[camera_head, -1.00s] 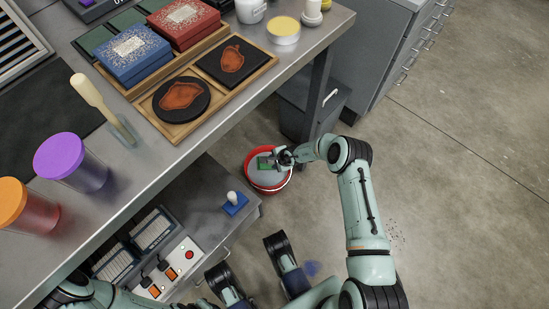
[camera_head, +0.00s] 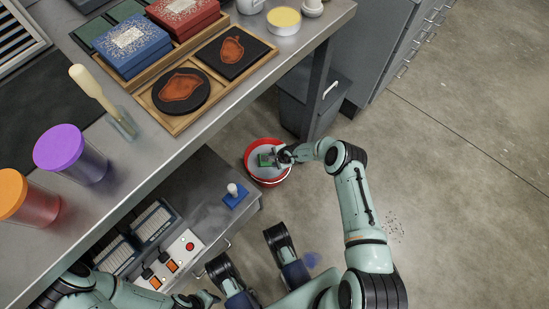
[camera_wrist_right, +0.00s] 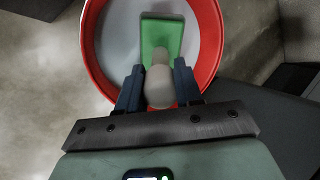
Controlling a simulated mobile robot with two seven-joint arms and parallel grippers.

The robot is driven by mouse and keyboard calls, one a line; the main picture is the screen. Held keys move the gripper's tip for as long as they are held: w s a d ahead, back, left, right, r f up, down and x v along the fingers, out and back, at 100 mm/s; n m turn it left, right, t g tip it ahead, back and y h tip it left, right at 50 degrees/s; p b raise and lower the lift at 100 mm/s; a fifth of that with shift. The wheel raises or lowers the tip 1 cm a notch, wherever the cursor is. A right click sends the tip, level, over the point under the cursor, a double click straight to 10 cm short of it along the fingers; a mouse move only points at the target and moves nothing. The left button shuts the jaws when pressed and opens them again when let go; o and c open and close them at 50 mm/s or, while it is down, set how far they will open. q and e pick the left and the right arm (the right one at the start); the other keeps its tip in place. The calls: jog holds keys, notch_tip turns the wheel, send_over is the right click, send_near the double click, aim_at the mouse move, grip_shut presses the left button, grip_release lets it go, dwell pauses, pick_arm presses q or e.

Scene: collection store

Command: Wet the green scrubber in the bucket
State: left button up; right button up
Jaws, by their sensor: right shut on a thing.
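The red bucket (camera_head: 250,174) stands on the floor beside the bench, with a pale grey surface inside it. My right gripper (camera_head: 283,157) reaches over its right rim. In the right wrist view this gripper (camera_wrist_right: 159,88) is shut on the pale rounded handle of the green scrubber (camera_wrist_right: 162,30). The scrubber's green block lies inside the ring of the bucket's rim (camera_wrist_right: 92,60), and shows in the head view too (camera_head: 264,160). I cannot tell whether the block touches the water. My left gripper (camera_head: 208,298) is small and partly seen at the bottom edge; its fingers are unclear.
The metal bench (camera_head: 215,115) carries wooden trays, boxes and lidded jars. A lower cabinet (camera_head: 205,195) left of the bucket holds a blue block with a white knob (camera_head: 235,194) and a switch panel (camera_head: 172,265). A dark grey bin (camera_head: 300,110) stands behind the bucket. Floor to the right is open.

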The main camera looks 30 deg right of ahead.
jog(key=shift+r+p, duration=1.15)
jog(key=shift+r, duration=0.5)
jog(key=shift+r+p, duration=1.45)
jog(key=shift+r, duration=1.6)
jog(key=shift+r+p, duration=0.3)
jog(key=shift+r, duration=0.35)
jog(key=shift+r, duration=0.1)
jog(key=shift+a+r+p, duration=0.1)
jog(key=shift+r+p, duration=0.65)
jog(key=shift+r, duration=1.35)
jog(key=shift+f, duration=0.1)
